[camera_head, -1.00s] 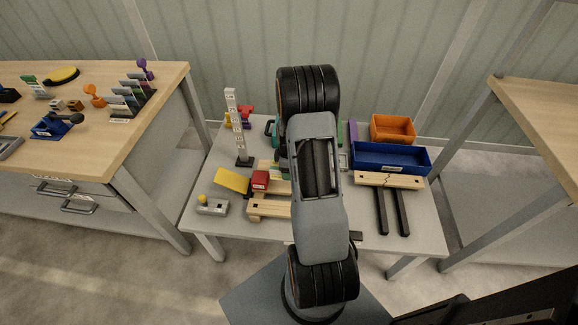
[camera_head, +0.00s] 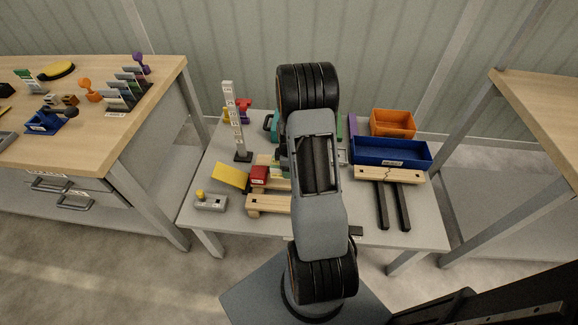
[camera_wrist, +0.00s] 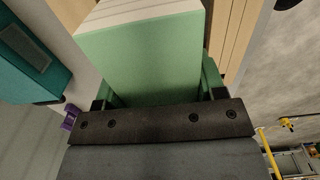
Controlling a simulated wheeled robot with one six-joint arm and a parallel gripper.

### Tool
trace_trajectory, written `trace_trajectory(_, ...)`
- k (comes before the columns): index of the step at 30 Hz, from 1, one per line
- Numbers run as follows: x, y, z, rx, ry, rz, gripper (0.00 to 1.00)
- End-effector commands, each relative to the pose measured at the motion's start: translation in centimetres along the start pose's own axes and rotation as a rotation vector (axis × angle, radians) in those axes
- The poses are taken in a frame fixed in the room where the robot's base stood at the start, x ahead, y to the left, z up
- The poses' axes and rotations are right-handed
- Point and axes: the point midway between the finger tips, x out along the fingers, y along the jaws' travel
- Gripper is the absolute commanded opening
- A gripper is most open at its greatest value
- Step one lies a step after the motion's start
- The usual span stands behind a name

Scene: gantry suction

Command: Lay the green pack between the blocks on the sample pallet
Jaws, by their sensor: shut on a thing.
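The green pack (camera_wrist: 145,55), a green box with a pale, lined end, fills the upper middle of the wrist view. My gripper (camera_wrist: 160,97) is shut on it. The sample pallet (camera_head: 266,204), made of pale wooden slats, lies on the grey table, its right part hidden behind my arm. Its slats also show in the wrist view (camera_wrist: 238,40), right of the pack. A red block (camera_head: 259,175) sits on the pallet's left part. Any other block is hidden by my arm. I cannot tell whether the pack touches the pallet.
A yellow wedge (camera_head: 231,178) and a grey block with a yellow knob (camera_head: 211,203) stand left of the pallet. A white marked post (camera_head: 233,120) rises behind. Blue (camera_head: 390,158) and orange (camera_head: 392,123) bins and a wooden fork-like piece (camera_head: 390,175) are at right.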

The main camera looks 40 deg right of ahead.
Motion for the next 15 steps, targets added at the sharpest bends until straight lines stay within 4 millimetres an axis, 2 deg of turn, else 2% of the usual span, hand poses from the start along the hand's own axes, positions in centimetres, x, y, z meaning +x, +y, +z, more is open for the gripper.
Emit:
trace_trajectory(1, 0.8, 0.0, 0.0, 0.000, 0.000, 0.001, 0.30)
trace_trajectory(6, 2.3, 0.0, 0.0, 0.000, 0.000, 0.001, 0.30)
trace_trajectory(15, 3.4, 0.0, 0.0, 0.000, 0.000, 0.001, 0.30)
